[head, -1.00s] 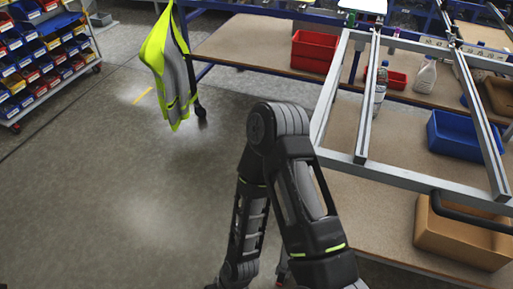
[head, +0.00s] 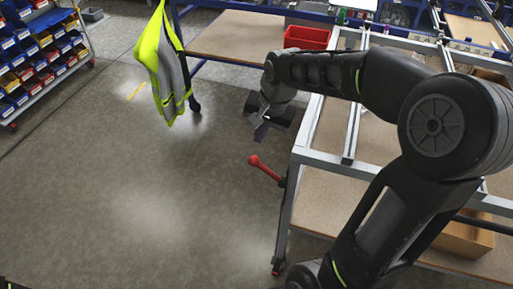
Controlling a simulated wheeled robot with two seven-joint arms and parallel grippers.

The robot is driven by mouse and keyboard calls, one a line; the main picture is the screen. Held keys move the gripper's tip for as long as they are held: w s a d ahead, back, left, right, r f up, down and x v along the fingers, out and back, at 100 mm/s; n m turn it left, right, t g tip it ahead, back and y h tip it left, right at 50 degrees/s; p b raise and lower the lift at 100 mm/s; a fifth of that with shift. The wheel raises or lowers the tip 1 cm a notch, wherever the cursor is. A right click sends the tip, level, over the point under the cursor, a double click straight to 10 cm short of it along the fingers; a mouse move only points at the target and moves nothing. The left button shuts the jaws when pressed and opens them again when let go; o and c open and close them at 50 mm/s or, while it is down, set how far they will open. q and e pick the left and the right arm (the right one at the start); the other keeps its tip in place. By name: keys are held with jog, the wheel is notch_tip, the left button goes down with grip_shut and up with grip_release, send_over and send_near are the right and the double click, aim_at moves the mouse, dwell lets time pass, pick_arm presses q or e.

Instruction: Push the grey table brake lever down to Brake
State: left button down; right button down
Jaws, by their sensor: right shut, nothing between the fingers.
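The brake lever (head: 266,169) has a red grip and sticks out to the left from the side of the grey-framed table (head: 297,190). It slants up and left, and its grip end is free. A Brake marking cannot be made out. My right gripper (head: 261,131) is shut and empty. In the picture it is just above the lever's grip, fingers pointing down, with a visible gap between them. My left gripper is not in view.
My right arm covers much of the grey table. A yellow-green safety vest (head: 160,65) hangs to the left of the gripper. A red bin (head: 306,37) stands on the bench behind. A shelf cart of bins (head: 40,60) is far left. The floor left of the lever is clear.

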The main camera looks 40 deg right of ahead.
aim_at(254, 158)
jog(key=shift+s+d+r+m, duration=0.2)
jog(key=shift+d+r, duration=0.1)
jog(key=shift+r, duration=0.2)
jog(key=shift+s+d+r+m, duration=0.15)
jog(key=shift+d+r, duration=0.15)
jog(key=shift+r, duration=0.15)
jog(key=shift+f, duration=0.1)
jog(key=p+x, duration=0.1)
jog(key=x, duration=1.2)
jog(key=shift+w+d+f+p, duration=0.1)
jog(key=shift+w+f+p, duration=0.05)
jog(key=shift+f+p, duration=0.25)
jog(key=shift+f, duration=0.1)
